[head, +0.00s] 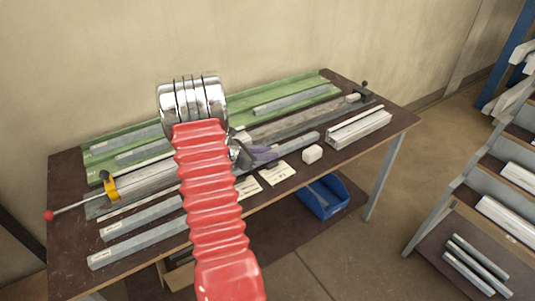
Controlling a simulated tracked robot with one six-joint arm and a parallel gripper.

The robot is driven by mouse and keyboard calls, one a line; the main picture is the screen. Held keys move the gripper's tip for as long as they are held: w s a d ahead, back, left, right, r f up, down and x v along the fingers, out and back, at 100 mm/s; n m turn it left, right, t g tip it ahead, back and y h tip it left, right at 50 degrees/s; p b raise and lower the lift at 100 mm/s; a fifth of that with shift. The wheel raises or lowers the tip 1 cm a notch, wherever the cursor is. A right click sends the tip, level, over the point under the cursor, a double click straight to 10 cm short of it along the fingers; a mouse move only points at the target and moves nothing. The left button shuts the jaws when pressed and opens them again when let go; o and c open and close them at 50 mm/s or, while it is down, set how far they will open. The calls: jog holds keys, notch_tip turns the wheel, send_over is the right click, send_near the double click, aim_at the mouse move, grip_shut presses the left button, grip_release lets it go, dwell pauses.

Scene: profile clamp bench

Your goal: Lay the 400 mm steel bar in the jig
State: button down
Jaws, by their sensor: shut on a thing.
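A long dark jig bed (290,125) runs diagonally along the table, with a yellow clamp (110,186) and a red-knobbed lever at its left end. An end stop (364,91) stands at its right end. My gripper (239,153) is mostly hidden behind my red arm sleeve; a dark part shows at the sleeve's right edge, near the middle of the table. A grey steel bar (301,140) extends to the right from there, in front of the jig bed. Its left part is hidden by my arm, and the grip itself is hidden.
Two grey bars (138,245) show at the front left. A green tray (318,82) with bars lies behind the jig. A purple-grey item (262,155), paper cards (276,172), a white block (312,154) and a pale profile (360,128) lie to the right.

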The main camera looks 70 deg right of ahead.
jog(key=c, duration=1.8)
grip_release()
jog(key=shift+f, duration=0.1)
jog(key=shift+o, duration=0.2)
jog(key=v, duration=1.2)
jog(key=shift+w, duration=0.1)
